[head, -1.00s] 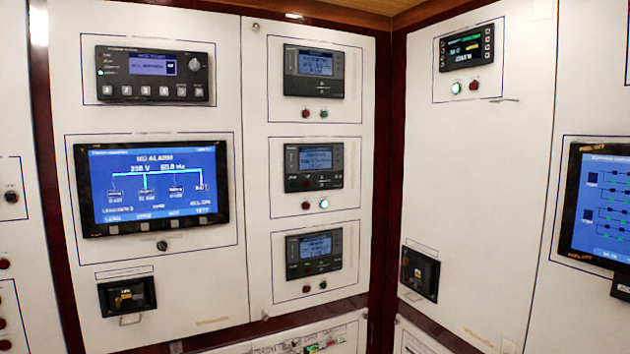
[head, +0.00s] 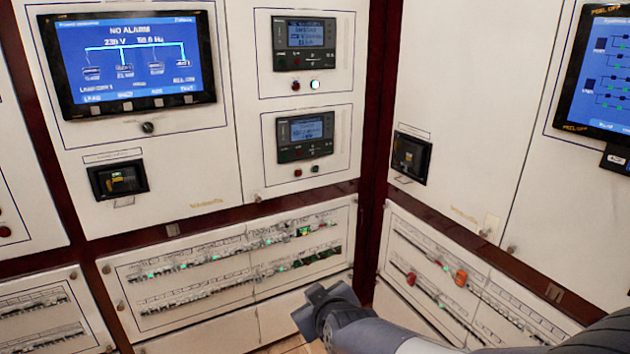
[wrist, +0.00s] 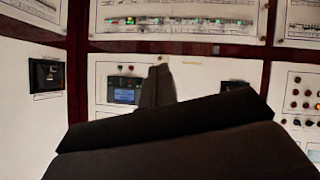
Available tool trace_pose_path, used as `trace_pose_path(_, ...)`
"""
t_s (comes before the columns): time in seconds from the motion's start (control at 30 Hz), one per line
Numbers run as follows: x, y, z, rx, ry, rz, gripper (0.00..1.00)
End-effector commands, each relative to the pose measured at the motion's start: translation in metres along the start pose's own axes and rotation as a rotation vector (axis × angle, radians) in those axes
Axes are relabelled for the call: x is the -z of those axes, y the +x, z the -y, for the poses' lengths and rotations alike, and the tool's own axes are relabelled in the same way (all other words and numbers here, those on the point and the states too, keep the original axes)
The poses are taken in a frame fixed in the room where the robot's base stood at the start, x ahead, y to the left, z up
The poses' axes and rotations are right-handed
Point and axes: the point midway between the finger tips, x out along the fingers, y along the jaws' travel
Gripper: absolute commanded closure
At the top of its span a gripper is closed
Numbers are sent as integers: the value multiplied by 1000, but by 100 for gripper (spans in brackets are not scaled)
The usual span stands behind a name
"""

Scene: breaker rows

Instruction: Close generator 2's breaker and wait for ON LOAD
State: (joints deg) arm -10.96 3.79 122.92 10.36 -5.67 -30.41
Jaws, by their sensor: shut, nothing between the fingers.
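My gripper (head: 322,300) is at the lower middle of the head view, in front of the lower breaker panel. Its fingers (wrist: 157,85) look closed together, with nothing held. Two generator-type controllers with lit blue screens are stacked on the middle panel, an upper one (head: 305,43) and a lower one (head: 304,137). Each has two small buttons below; the upper one's right button (head: 315,84) glows white-green. Their labels are too small to read, so I cannot tell which is generator 2. A big display (head: 125,55) reads NO ALARM. The wrist view shows one controller (wrist: 124,90) left of the fingers.
Black recessed units sit on the left panel (head: 118,180) and right panel (head: 411,157). Breaker rows (head: 230,262) with green lights run along the lower panel. The right lower panel (head: 450,275) has red and orange parts. A second blue screen (head: 605,75) is at the right.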

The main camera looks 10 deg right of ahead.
Motion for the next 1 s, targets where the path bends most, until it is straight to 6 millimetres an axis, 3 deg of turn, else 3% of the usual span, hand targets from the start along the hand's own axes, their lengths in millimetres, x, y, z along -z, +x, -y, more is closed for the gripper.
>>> trace_pose_path(0.03,-4,24,8,-19,-49,-50,100)
trace_pose_path(0.2,13,74,18,-139,-219,-238,100)
trace_pose_path(0.4,22,108,31,-295,-378,-394,100)
trace_pose_path(0.6,26,118,37,-387,-454,-464,100)
trace_pose_path(1.0,28,118,37,-404,-464,-475,100)
